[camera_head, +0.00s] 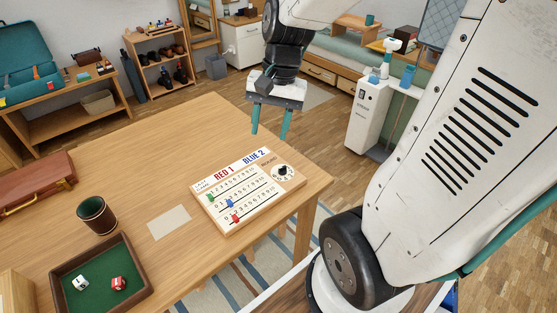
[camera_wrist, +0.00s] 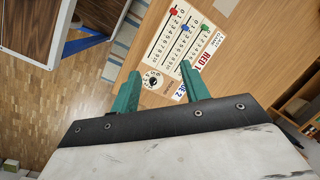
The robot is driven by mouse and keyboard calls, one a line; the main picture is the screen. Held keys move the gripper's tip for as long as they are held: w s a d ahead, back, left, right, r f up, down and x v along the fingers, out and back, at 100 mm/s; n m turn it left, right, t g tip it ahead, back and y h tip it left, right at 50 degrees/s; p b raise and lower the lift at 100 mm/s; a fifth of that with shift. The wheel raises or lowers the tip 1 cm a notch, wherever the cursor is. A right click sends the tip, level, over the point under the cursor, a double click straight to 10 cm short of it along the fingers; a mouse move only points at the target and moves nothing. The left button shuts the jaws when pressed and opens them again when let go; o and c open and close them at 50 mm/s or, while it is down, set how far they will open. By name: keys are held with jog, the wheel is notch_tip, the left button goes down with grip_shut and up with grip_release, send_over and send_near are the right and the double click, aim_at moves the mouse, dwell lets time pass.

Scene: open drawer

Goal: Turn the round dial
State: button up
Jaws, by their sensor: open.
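The round dial (camera_head: 284,171) is a small black knob on a pale numbered disc at the right side of a wooden score board (camera_head: 225,216). The board lies flat on the table and also carries number rows with red, blue and green pegs. My gripper (camera_head: 271,133) hangs above the board's far side, apart from it, with two teal fingers spread and nothing between them. In the wrist view the dial (camera_wrist: 152,81) shows between the two fingers of my gripper (camera_wrist: 160,72), nearer the left finger, with the board beyond.
On the wooden table (camera_head: 130,138) stand a dark cup (camera_head: 96,214), a green-lined tray (camera_head: 60,272) with a white die and a red die, a blank card (camera_head: 169,222) and a brown case (camera_head: 35,184). The table's right edge runs close beside the board.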

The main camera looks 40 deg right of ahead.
jog(key=w+d+f+m+y, duration=0.1)
jog(key=w+d+f+m, duration=0.45)
jog(key=d+f, duration=0.3)
jog(key=m+y, duration=0.1)
jog(key=m, duration=0.4)
send_near(283, 167)
jog(key=f, duration=0.1)
jog(key=shift+t, duration=0.3)
jog(key=x, duration=0.8)
jog(key=shift+s+a, duration=0.15)
jog(key=shift+s, duration=0.05)
jog(key=shift+r, duration=0.1)
jog(key=c, duration=1)
